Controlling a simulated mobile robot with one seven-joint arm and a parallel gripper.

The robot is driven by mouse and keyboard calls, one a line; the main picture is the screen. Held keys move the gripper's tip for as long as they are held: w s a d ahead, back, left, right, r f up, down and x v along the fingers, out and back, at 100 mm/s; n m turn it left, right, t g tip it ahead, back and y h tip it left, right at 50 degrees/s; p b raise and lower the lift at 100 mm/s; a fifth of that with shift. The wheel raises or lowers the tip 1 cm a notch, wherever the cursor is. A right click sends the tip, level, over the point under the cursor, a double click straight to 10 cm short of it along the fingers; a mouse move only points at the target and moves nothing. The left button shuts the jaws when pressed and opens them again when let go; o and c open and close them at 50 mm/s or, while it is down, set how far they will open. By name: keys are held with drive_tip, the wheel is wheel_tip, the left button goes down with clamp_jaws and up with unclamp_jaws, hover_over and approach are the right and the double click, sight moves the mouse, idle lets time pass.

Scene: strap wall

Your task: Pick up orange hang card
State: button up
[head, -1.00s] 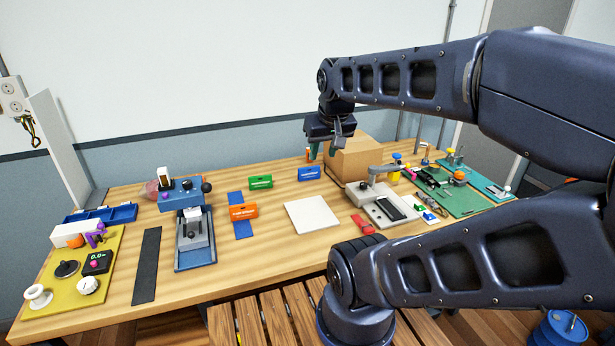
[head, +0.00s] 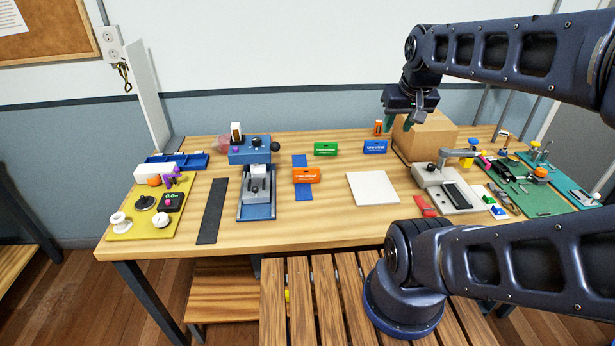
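The fingertips are near the left side of a cardboard box.
A green card (head: 325,149) and a blue card (head: 375,147) stand behind the orange one. A blue press-like device (head: 256,190) is to its left, a white square plate (head: 373,188) to its right. The cardboard box (head: 428,138) stands at the back right.

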idle(0.4)
drive_tip(key=shift+o, duration=1)
drive_tip(key=shift+w, duration=0.15)
